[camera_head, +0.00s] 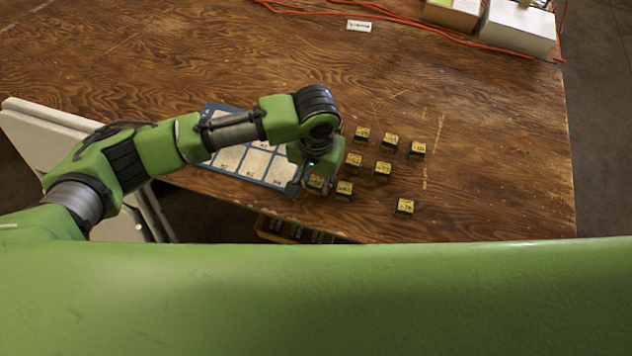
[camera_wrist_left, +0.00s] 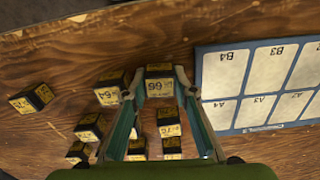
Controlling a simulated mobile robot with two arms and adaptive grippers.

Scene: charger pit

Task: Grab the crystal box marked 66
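The crystal box marked 66 (camera_wrist_left: 160,87) is a small dark cube with a yellow label, standing on the wooden table. In the wrist view it sits between the tips of my left gripper (camera_wrist_left: 160,78). The fingers stand apart on either side of it; whether they touch it I cannot tell. In the head view my left gripper (camera_head: 318,188) is low over the box's place at the table's near edge, beside the panel. The box there (camera_head: 316,181) is partly hidden by the gripper. My right gripper is not in view.
Several similar boxes stand close by, such as the one marked 64 (camera_wrist_left: 112,95) and one farther off (camera_wrist_left: 33,97). A blue-framed panel with labelled white cells (camera_head: 228,160) lies beside the gripper. A white box (camera_head: 518,28) and orange cables (camera_head: 400,20) are at the back.

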